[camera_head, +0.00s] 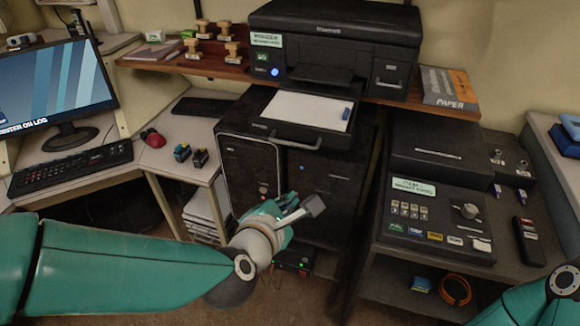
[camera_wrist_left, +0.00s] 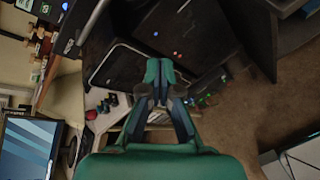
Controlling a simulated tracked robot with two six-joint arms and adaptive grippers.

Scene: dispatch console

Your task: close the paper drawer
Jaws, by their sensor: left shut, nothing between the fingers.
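The paper drawer (camera_head: 262,131) is a dark tray below the printer (camera_head: 335,45) in the head view. It is pulled out, and white paper (camera_head: 306,111) and a small blue item (camera_head: 346,114) lie in it. A handle (camera_head: 291,143) shows along its front. My left gripper (camera_head: 309,206) is shut and empty, in front of the dark cabinet and lower than the drawer, apart from the handle. Its closed fingers (camera_wrist_left: 160,72) also show in the left wrist view. I cannot make out the drawer clearly there. My right gripper is out of view; only part of my right arm shows.
A dark cabinet (camera_head: 240,170) stands under the drawer. A console (camera_head: 440,215) with keys and a knob is at right. A desk with a monitor (camera_head: 55,85), keyboard (camera_head: 70,166) and red mouse (camera_head: 153,138) is at left. A wooden shelf (camera_head: 190,66) holds stamps.

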